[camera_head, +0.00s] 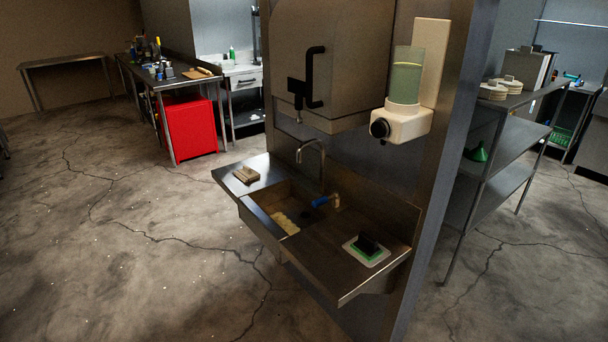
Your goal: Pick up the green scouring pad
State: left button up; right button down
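A green pad (361,256) lies on a small white tray (382,258) at the right end of the steel sink counter (335,273). A dark block (368,243) sits on top of the green pad and hides much of it. Whether the two are one piece, I cannot tell. Neither of my grippers is in view.
The sink basin (262,195) holds a pale yellowish item (285,222); a blue-handled item (322,201) is at its right side. A tan block (246,175) lies on the left counter. A soap dispenser (403,124) hangs above. Open floor lies in front and left.

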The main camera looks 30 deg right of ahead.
aim_at(366, 246)
jog(key=z, duration=1.35)
